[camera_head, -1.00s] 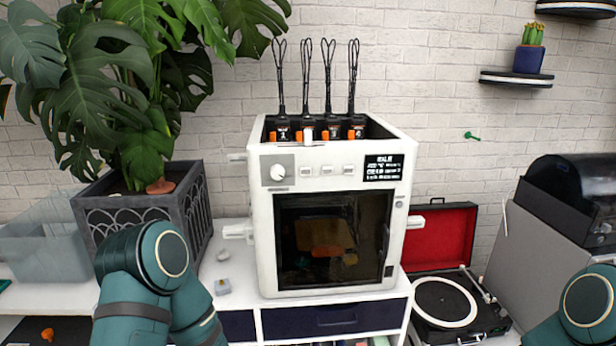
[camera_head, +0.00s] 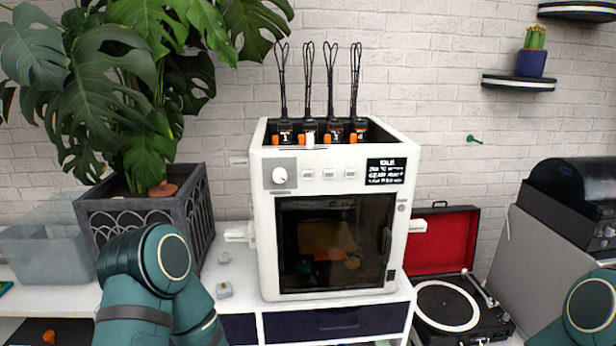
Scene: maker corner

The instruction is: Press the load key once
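A white box-shaped machine (camera_head: 262,215), which looks like a 3D printer, stands on the white cabinet. Its front panel carries a round knob (camera_head: 280,175), a row of three small keys with the middle one here (camera_head: 329,173), and a dark display (camera_head: 386,171). The labels on the keys are too small to read, so I cannot tell which is the load key. The dark glass door below is shut. My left arm shows at the lower left and my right arm at the lower right edge. Neither gripper is in the picture.
A large plant in a dark planter (camera_head: 145,225) stands left of the machine. A small grey object (camera_head: 224,290) lies on the cabinet top. An open record player (camera_head: 445,305) with a red lid is at the right, beside a grey cabinet (camera_head: 500,250). Wall shelves hang upper right.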

